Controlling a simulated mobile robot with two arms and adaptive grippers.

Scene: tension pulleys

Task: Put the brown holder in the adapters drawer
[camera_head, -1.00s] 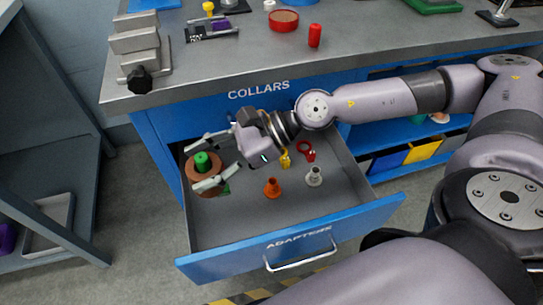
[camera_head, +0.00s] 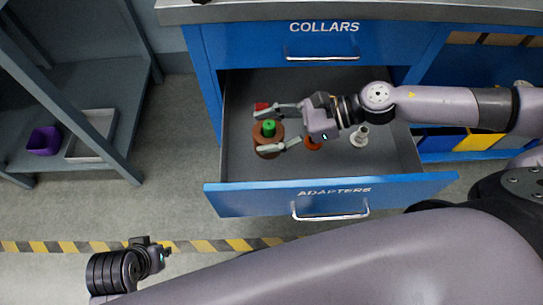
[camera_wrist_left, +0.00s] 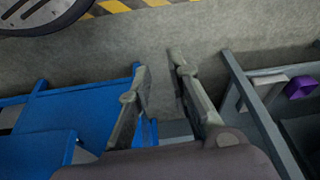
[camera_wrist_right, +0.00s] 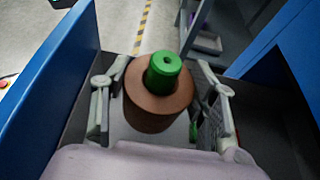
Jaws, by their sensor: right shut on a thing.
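The brown holder (camera_head: 263,139) is a round brown piece with a green cylinder (camera_head: 269,127) standing in its top. It is inside the open adapters drawer (camera_head: 250,199), toward the left side. My right gripper (camera_head: 264,130) reaches in from the right, its fingers on either side of the holder and shut on it. The right wrist view shows the brown body (camera_wrist_right: 150,112) between both fingers. I cannot tell whether it touches the drawer floor. My left gripper (camera_wrist_left: 160,78) is open and empty, away from the drawer; its wrist shows at lower left in the head view.
The drawer also holds a red piece (camera_head: 262,106), an orange piece (camera_head: 313,145) partly under my right gripper and a grey piece (camera_head: 360,137). The shut collars drawer (camera_head: 255,42) is above. A grey shelf with a purple bin (camera_head: 44,141) stands left.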

